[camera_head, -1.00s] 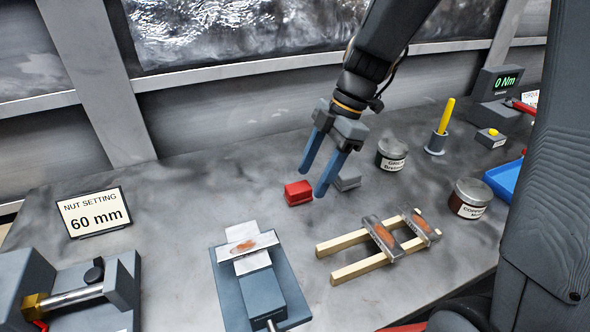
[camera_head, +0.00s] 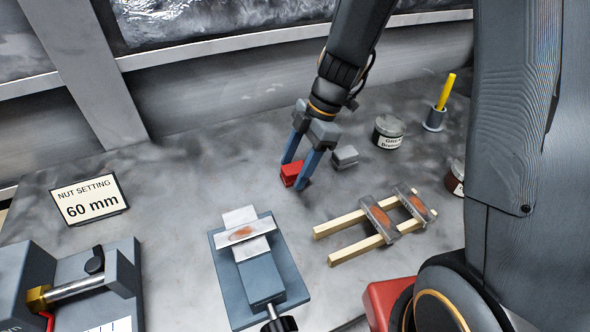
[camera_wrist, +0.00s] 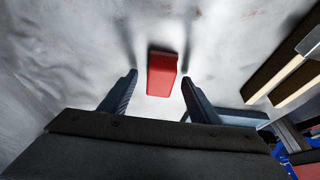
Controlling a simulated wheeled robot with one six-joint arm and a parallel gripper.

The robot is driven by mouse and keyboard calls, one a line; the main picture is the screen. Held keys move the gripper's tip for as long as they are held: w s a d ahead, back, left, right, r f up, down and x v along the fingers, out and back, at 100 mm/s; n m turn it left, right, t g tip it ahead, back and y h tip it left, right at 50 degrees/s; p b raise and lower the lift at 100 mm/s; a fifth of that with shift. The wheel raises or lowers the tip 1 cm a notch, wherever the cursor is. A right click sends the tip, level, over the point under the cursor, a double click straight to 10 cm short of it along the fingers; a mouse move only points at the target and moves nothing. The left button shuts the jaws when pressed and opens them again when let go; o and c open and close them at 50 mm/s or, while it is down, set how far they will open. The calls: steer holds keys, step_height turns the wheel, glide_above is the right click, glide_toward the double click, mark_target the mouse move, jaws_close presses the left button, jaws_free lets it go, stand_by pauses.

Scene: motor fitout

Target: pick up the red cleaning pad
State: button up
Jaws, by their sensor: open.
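The red cleaning pad (camera_head: 291,173) is a small red block lying on the grey bench top. My gripper (camera_head: 297,180) is open, with its two blue fingers pointing down on either side of the pad in the head view. In the wrist view the pad (camera_wrist: 161,74) lies between and a little beyond the tips of my gripper (camera_wrist: 158,82), with a gap to each finger. I cannot tell how far the fingertips are above the bench. A grey pad (camera_head: 344,157) lies just right of the red one.
Wooden rails (camera_head: 348,223) with two metal pieces lie to the right front. A vise-like fixture (camera_head: 262,283) stands in front. A grey jar (camera_head: 388,131) and a holder with a yellow handle (camera_head: 436,117) stand at right. A "60 mm" sign (camera_head: 90,200) stands left. Bare bench lies left of the pad.

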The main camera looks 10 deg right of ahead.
mark_target(295, 167)
steer(key=shift+f, duration=0.25)
steer(key=shift+c, duration=0.4)
steer(key=c, duration=1.1)
steer(key=shift+r, duration=0.15)
step_height(295, 167, up, 10)
steer(key=shift+f+b, duration=0.1)
steer(key=shift+b, duration=1.05)
